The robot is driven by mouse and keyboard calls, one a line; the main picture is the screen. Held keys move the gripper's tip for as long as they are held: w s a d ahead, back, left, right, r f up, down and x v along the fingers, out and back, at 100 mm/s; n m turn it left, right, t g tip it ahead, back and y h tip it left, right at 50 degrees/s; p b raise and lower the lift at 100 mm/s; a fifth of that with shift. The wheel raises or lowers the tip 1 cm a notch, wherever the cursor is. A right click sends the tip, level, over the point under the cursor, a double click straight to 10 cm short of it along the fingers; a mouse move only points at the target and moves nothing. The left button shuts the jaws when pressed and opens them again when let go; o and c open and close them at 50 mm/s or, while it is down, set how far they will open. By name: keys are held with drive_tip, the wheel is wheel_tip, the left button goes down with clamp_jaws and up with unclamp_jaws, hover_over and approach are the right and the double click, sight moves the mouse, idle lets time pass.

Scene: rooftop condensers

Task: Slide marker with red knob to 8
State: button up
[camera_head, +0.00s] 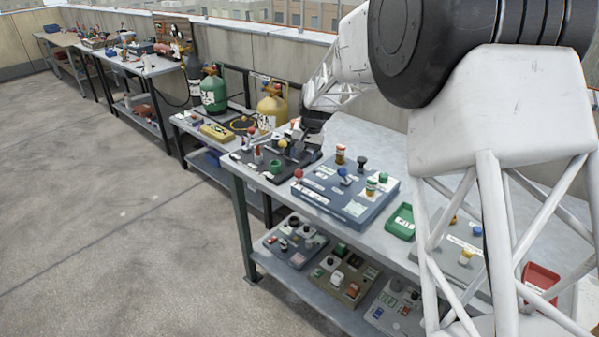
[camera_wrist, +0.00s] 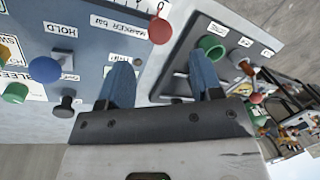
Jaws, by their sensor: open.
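The round red knob (camera_wrist: 159,30) shows in the wrist view at the edge of a blue-grey panel (camera_wrist: 85,20), beside a label that appears to read "MARKER bar". In the head view the red knob (camera_head: 298,174) is at the left side of that panel (camera_head: 335,209). My gripper (camera_wrist: 162,72) is open, its two blue fingers apart with nothing between them. The knob lies beyond the fingertips, between their lines, and is not touched. In the head view my gripper (camera_head: 313,122) is small and dark above the neighbouring dark panel. The scale number 8 is not readable.
The blue-grey panel also carries a blue knob (camera_wrist: 45,69), a green knob (camera_wrist: 15,92) and a black knob (camera_wrist: 65,106). The neighbouring panel has a green ring (camera_wrist: 211,47). A green tray (camera_head: 401,222) and red tray (camera_head: 541,283) sit to the right. Gas cylinders (camera_head: 213,90) stand behind.

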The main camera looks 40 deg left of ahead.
sight(300, 170)
drive_tip(key=shift+s+a+f, duration=0.1)
drive_tip(key=shift+a+f, duration=0.1)
drive_tip(key=shift+f, duration=1)
drive_tip(key=shift+s+a+f, duration=0.15)
drive_tip(key=shift+a+f, duration=0.05)
drive_tip(key=shift+f, duration=0.95)
drive_tip(key=shift+s+a+f, duration=0.1)
drive_tip(key=shift+a+f, duration=0.1)
drive_tip(key=shift+f, duration=1)
clamp_jaws()
drive_tip(key=shift+d, duration=0.1)
